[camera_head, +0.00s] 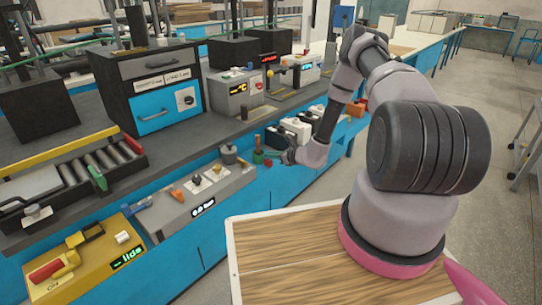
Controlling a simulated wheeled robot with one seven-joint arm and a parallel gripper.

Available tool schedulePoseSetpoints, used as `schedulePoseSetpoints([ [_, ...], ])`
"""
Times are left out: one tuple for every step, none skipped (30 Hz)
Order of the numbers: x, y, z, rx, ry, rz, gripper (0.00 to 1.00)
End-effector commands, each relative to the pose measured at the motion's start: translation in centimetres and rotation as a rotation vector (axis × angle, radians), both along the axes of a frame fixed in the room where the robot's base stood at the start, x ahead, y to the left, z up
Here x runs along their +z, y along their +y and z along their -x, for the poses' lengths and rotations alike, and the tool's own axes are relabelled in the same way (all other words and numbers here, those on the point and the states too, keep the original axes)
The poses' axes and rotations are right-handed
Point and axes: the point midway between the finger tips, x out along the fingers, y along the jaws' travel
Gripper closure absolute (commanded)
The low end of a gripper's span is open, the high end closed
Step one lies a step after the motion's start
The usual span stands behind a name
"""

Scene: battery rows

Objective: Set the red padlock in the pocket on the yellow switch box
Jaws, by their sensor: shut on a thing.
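The yellow switch box (95,282) is at the lower left, with a red handle (46,270), a small white block (122,237) and a green-lit display on top. A dark, yellow-edged part (88,232) stands at its back; I cannot tell whether this is the pocket. My gripper (272,160) is small in view, beyond the grey panel box, far to the right of the switch box. It is shut on a small red thing (268,164), which looks like the red padlock; the fingers and arm hide part of it.
A grey panel box (190,210) with knobs and a display lies between my gripper and the switch box. A green item (258,153) stands close beside my gripper. Black and grey instruments (155,85) line the bench behind. A wooden board (290,262) lies in front.

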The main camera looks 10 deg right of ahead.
Motion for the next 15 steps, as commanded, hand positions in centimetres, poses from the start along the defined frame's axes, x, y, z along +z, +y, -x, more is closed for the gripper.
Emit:
schedulePoseSetpoints([
  [0.06,0.01,-0.02,0.0,-0.001,-0.001,1.0],
  [0.07,0.0,-0.02,0.0,-0.001,-0.001,1.0],
  [0.07,0.0,-0.02,0.0,0.0,0.0,1.0],
  [0.06,0.0,-0.02,0.0,0.0,0.0,1.0],
  [0.01,0.01,-0.01,0.0,0.0,0.0,1.0],
  [-0.09,0.02,-0.01,0.0,0.0,0.0,1.0],
  [-0.19,0.02,0.0,0.0,0.0,0.0,1.0],
  [-0.29,0.02,0.0,0.0,0.0,0.0,1.0],
  [-0.22,0.0,-0.01,0.0,0.0,0.0,0.77],
  [-0.21,0.01,-0.01,0.0,0.0,0.0,0.65],
  [-0.21,0.01,-0.01,0.0,0.0,0.0,0.62],
  [-0.21,0.0,0.0,0.0,0.0,0.0,0.62],
  [-0.21,0.0,0.0,0.0,0.0,0.0,0.62],
  [-0.21,0.0,0.0,0.0,0.0,0.0,0.62],
  [-0.21,0.0,0.0,0.0,0.0,0.0,0.62],
])
